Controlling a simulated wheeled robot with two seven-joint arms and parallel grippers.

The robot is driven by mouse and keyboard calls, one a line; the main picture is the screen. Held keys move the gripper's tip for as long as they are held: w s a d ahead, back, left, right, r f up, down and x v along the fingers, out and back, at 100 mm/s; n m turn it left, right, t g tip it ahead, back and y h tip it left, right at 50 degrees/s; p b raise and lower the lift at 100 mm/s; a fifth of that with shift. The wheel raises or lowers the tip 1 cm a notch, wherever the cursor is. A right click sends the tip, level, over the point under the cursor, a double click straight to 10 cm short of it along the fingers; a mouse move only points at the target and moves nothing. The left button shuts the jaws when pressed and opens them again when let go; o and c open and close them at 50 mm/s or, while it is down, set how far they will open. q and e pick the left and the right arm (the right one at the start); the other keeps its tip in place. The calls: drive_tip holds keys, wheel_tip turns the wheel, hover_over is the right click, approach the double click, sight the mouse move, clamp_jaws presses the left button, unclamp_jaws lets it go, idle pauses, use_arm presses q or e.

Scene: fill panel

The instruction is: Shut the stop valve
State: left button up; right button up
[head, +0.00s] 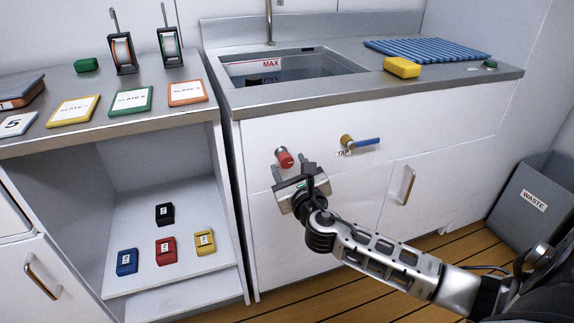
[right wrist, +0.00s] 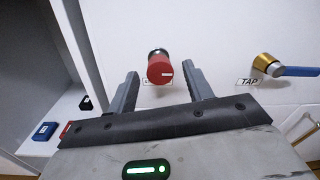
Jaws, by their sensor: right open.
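A round red knob (head: 284,158) on a dark and metal base sticks out of the white cabinet front below the sink. In the right wrist view the red knob (right wrist: 160,69) lies between and beyond the fingertips; the label under it is mostly hidden. To its right is a brass valve with a blue lever (head: 366,142), marked TAP; the lever points right, about level. My right gripper (head: 291,171) is open and empty, just in front of and below the red knob, with a finger to either side. No contact shows. My left gripper is out of view.
The sink (head: 295,70) and steel counter edge lie above the knob. A cabinet handle (head: 409,184) sticks out at the right. The open shelf (head: 130,212) at the left holds several small coloured blocks. A grey waste bin (head: 530,200) stands far right.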

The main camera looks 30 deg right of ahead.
drive_tip(key=shift+x, duration=1)
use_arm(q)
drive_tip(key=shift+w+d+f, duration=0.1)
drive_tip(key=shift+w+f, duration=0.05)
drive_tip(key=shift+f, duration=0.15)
use_arm(e)
drive_tip(key=shift+w, duration=0.25)
drive_tip(key=c, duration=1)
drive_tip(key=shift+o, duration=0.2)
drive_tip(key=shift+m, duration=0.3)
